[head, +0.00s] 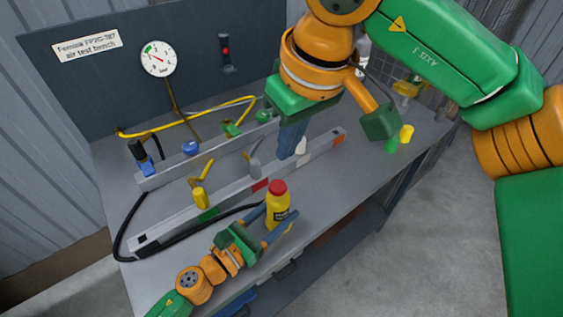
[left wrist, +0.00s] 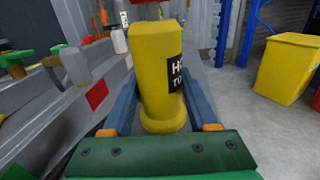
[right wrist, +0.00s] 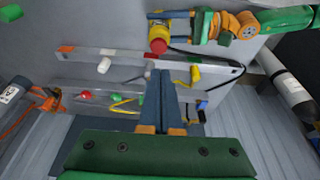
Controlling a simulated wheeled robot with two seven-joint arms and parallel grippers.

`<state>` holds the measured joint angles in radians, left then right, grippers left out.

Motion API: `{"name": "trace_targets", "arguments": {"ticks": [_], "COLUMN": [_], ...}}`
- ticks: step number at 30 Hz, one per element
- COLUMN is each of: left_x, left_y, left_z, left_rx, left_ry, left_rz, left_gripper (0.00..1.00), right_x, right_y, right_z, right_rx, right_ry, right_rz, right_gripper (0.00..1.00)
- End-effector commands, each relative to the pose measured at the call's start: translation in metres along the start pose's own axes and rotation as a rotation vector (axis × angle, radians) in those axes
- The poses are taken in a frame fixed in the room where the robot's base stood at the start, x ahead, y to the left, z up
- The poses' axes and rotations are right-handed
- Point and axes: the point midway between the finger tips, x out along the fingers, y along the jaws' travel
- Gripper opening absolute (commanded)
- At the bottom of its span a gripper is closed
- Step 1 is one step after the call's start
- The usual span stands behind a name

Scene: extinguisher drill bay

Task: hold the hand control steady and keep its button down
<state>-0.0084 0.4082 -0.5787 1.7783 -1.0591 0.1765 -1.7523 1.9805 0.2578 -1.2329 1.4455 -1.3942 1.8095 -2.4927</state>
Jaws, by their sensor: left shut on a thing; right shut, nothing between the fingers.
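The hand control (head: 277,211) is a yellow bottle-shaped body with a black label and a red button (head: 278,187) on top. It stands upright above the front part of the bench. My left gripper (head: 272,226) is shut on its lower body; in the left wrist view the blue fingers lie on both sides of the yellow body (left wrist: 157,75). My right gripper (head: 289,155) is shut and empty, its fingers pointing down, behind and above the button. In the right wrist view a gap shows between its fingertips and the red button (right wrist: 158,47). Whether the button is down cannot be told.
The grey bench (head: 330,185) carries two long rails (head: 230,195) with yellow, grey and white fittings. A black hose (head: 125,215) curves along the left. A gauge (head: 158,58) and a red lamp (head: 226,50) are on the back panel. A yellow bin (left wrist: 291,68) stands on the floor.

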Motion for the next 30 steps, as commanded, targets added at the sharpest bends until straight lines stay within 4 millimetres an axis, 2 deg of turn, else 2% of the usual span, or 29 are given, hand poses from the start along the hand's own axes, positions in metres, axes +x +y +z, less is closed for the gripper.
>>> {"name": "trace_targets", "arguments": {"ticks": [3, 6, 14, 15, 18, 19, 27, 30], "left_x": [0.000, 0.000, 0.000, 0.000, 0.000, 0.000, -0.001, -0.012], "left_y": [0.000, 0.000, 0.000, 0.000, 0.000, 0.000, 0.000, 0.000], "left_z": [0.001, 0.000, 0.000, 0.000, 0.000, 0.000, -0.001, -0.002], "left_rx": [0.000, 0.000, 0.000, 0.000, 0.000, 0.000, 0.000, -0.004], "left_ry": [-0.001, -0.001, 0.000, 0.000, 0.000, 0.001, 0.001, 0.003], "left_rz": [0.000, 0.000, 0.000, 0.000, 0.000, 0.000, 0.000, 0.002], "left_gripper": [0.00, 0.00, 0.00, 0.64, 0.91, 0.94, 0.94, 0.94], "right_x": [-0.016, -0.022, -0.024, -0.023, -0.023, -0.023, -0.023, -0.023], "right_y": [0.000, 0.000, 0.000, 0.000, 0.000, 0.000, 0.000, 0.000], "right_z": [-0.001, 0.000, 0.000, 0.000, 0.000, 0.000, 0.000, 0.000], "right_rx": [0.002, 0.001, 0.000, 0.000, 0.001, 0.001, 0.001, 0.001], "right_ry": [0.003, 0.001, 0.001, 0.001, 0.002, 0.002, 0.002, 0.002], "right_rz": [0.002, 0.000, 0.000, 0.000, 0.000, 0.000, 0.000, 0.000], "right_gripper": [0.00, 0.00, 0.00, 0.00, 0.00, 0.00, 0.00, 0.00]}}
